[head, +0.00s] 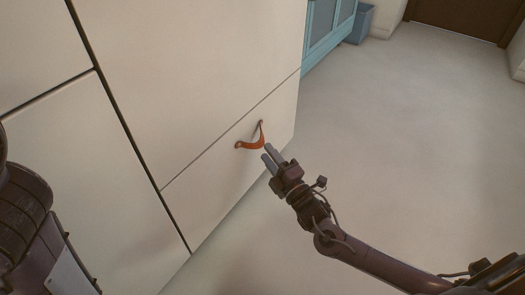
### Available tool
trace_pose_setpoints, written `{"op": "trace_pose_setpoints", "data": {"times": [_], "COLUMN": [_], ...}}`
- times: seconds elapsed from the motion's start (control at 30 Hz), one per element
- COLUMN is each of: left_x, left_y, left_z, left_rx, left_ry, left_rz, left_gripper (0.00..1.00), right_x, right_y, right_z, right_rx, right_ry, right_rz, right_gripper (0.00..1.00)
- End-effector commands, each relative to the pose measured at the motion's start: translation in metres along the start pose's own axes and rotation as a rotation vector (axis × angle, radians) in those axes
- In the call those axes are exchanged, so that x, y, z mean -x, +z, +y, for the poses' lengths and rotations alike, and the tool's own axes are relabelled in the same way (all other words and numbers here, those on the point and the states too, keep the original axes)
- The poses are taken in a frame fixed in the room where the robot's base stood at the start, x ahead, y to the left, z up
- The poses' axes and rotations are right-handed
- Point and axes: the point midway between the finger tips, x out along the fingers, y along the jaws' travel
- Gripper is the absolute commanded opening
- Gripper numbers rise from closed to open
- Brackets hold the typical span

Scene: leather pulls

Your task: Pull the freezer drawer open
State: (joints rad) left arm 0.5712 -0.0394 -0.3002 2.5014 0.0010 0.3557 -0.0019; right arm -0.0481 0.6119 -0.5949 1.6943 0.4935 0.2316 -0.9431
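The freezer drawer (222,187) is the cream lower front panel of the tall cabinet, below a slanting seam. It looks flush with the panels around it. An orange-brown leather pull (253,143) hangs in a curved loop from two fixings near the drawer's upper edge. My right gripper (267,152) is just to the lower right of the pull, with its two grey fingers pointing at it. The fingers are apart with a gap between them, and the loop does not appear to be between them. Whether a fingertip touches the leather I cannot tell. My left gripper is out of view.
Cream cabinet panels (190,70) rise above and to the left of the drawer. The pale floor (400,140) is clear in front and to the right. A blue cabinet (327,22), a blue bin (361,23) and a brown door (465,15) stand at the back.

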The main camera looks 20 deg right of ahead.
Motion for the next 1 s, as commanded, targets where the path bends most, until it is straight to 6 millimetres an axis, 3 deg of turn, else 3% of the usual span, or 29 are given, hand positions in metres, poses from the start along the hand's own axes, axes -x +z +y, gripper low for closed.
{"op": "trace_pose_setpoints", "data": {"times": [0.23,0.57,0.83,1.0], "left_x": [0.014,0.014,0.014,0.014], "left_y": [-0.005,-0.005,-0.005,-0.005], "left_z": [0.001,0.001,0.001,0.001], "left_rx": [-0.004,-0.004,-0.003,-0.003], "left_ry": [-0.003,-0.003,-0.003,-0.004], "left_rz": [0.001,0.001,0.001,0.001], "left_gripper": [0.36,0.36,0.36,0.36], "right_x": [-0.029,-0.033,-0.033,-0.033], "right_y": [0.000,0.000,0.000,0.000], "right_z": [-0.002,0.000,0.000,0.000], "right_rx": [-0.001,-0.002,-0.002,-0.002], "right_ry": [0.001,-0.003,-0.002,-0.002], "right_rz": [-0.001,-0.001,-0.001,-0.001], "right_gripper": [0.34,0.34,0.00,0.00]}}
